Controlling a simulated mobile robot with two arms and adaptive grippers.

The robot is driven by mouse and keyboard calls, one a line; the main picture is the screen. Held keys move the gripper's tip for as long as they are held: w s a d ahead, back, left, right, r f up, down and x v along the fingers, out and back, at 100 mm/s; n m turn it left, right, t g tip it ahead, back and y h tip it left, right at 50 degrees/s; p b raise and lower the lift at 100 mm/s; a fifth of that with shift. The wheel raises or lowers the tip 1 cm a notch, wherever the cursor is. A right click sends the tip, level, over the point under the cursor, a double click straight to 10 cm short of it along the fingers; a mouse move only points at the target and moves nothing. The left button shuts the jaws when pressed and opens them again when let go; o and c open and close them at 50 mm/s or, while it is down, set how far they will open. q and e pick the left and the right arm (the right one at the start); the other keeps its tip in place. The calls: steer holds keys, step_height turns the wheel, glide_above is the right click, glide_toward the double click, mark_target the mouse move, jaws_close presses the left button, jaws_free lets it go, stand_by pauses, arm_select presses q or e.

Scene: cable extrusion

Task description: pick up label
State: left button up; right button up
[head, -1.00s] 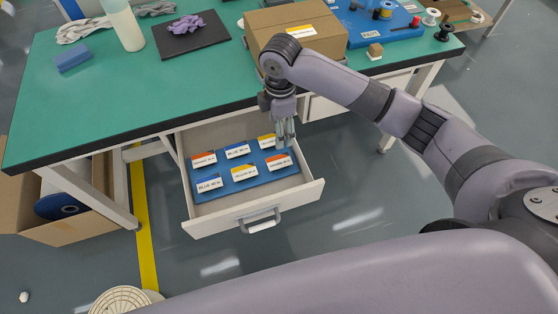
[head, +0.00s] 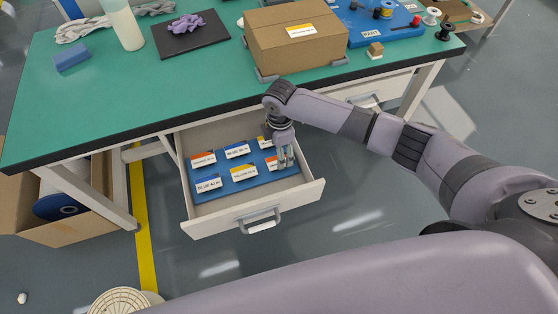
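An open drawer holds a blue tray (head: 222,185) with several white labels in two rows. In the front row are a blue-topped label (head: 208,184), a yellow-topped label (head: 243,172) and an orange-topped label (head: 271,163). My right gripper (head: 286,164) points down at the front-right orange label and covers part of it. Its fingers look slightly apart; contact with the label cannot be told. My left gripper is out of view.
The drawer front (head: 253,212) and side walls surround the tray. The green table (head: 130,95) overhangs the drawer's back. A cardboard box (head: 296,45) stands on it near my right arm. A blue block (head: 72,57) and a white bottle (head: 124,25) are farther left.

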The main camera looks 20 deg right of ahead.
mark_target(272, 162)
steer(key=shift+w+a+f, duration=0.1)
steer(key=shift+f, duration=1.95)
steer(key=shift+f, duration=0.25)
steer(key=c, duration=0.8)
